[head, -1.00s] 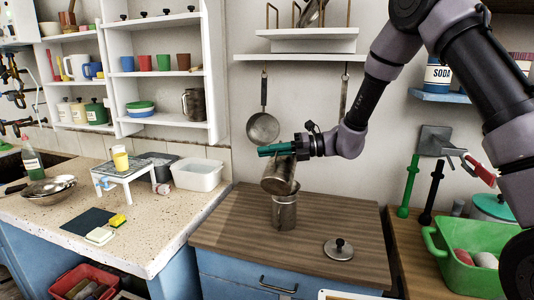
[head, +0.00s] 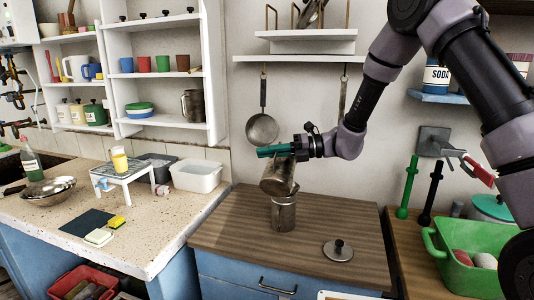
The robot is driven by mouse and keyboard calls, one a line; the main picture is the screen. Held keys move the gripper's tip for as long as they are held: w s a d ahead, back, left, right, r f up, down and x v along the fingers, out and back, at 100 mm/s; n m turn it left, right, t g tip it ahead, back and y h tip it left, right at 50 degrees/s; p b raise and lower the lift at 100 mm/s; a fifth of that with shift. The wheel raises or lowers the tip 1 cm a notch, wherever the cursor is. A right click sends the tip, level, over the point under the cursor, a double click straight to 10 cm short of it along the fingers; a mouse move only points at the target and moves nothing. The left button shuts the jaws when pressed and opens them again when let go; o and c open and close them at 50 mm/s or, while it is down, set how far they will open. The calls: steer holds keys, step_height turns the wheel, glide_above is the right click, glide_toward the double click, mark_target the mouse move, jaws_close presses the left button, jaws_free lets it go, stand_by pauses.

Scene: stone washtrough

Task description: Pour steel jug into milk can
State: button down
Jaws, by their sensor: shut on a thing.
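The steel jug (head: 277,178) is held in the air, tilted, with its lower end toward the milk can below. The milk can (head: 283,213) is a grey metal can standing upright on the wooden top, with its mouth right under the jug. My gripper (head: 276,151), with green fingers, is shut on the steel jug near its upper end. The jug hides part of the can's mouth, and I cannot see any liquid or whether the two touch. A round metal lid with a dark knob (head: 338,249) lies on the wooden top to the right of the can.
The wooden top (head: 230,230) is clear left of the can. A speckled counter (head: 150,232) on the left holds a white tub (head: 196,176) and metal bowls (head: 50,190). A pan (head: 262,130) hangs behind my gripper. A green basin (head: 470,272) stands at right.

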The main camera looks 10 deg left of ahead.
steer(key=shift+w, duration=0.1)
stand_by(0.3)
steer(key=shift+w+m, duration=0.45)
steer(key=shift+m, duration=0.05)
steer(key=shift+w, duration=0.1)
stand_by(1.2)
steer(key=shift+w+d+f+m+y, duration=0.1)
steer(key=shift+w+m+y, duration=0.2)
steer(key=shift+w+m, duration=0.2)
stand_by(1.2)
